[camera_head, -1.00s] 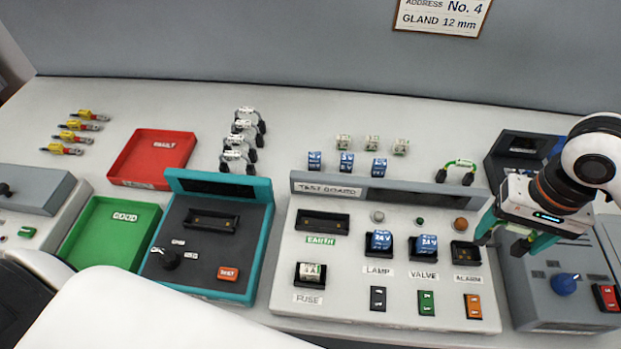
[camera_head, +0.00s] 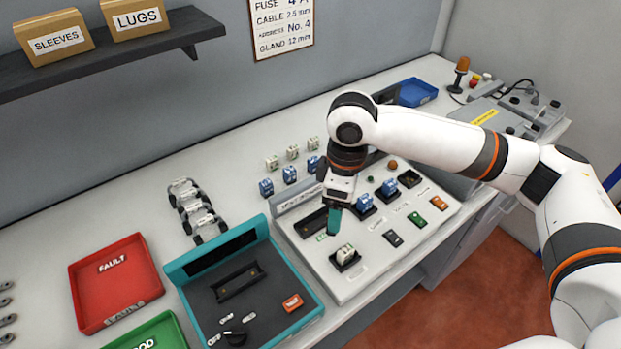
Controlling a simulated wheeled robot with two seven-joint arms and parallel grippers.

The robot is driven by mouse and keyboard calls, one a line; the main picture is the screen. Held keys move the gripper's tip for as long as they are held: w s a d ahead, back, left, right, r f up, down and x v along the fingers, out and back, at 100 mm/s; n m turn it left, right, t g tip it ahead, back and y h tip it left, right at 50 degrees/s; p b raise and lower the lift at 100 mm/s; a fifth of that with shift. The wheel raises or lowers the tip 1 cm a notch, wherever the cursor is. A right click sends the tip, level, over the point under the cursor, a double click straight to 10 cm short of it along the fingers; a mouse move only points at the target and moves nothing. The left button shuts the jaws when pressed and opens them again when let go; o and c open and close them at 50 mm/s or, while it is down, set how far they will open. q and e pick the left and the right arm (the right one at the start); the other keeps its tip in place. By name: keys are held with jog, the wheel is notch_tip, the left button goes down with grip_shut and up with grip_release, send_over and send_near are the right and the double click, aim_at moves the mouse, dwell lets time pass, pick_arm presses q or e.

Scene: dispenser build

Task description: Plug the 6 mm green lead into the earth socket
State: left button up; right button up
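The test board (camera_head: 372,270) is a pale panel on the bench. Its dark earth socket (camera_head: 309,224) sits at the panel's upper left, with the green EARTH label (camera_head: 321,237) just below. My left gripper is out of view.
Blue 24V modules (camera_head: 364,202) and a fuse (camera_head: 345,255) stand on the board near my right gripper. A teal-framed tester (camera_head: 274,232) adjoins it on the left. A red FAULT tray (camera_head: 112,264) is farther left.

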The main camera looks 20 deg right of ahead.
pick_arm(q)
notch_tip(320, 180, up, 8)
jog(key=p, duration=0.7)
pick_arm(e)
jog(key=w+f+n+b, duration=0.1)
jog(key=w+f+n, duration=0.1)
jog(key=n, duration=0.7)
jog(key=w+a+f+n+b, duration=0.1)
jog(key=w+f+n, duration=0.1)
jog(key=n, duration=0.8)
jog(key=w+a+f+n+b, duration=0.1)
jog(key=w+f+n+b, duration=0.1)
jog(key=n, duration=0.7)
jog(key=shift+w+a+n, duration=0.25)
jog(key=shift+w+n, duration=0.05)
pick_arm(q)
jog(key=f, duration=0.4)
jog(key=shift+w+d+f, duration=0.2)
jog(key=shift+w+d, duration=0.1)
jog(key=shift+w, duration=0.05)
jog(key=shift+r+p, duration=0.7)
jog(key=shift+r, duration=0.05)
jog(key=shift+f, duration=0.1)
pick_arm(e)
jog(key=shift+f, duration=0.6)
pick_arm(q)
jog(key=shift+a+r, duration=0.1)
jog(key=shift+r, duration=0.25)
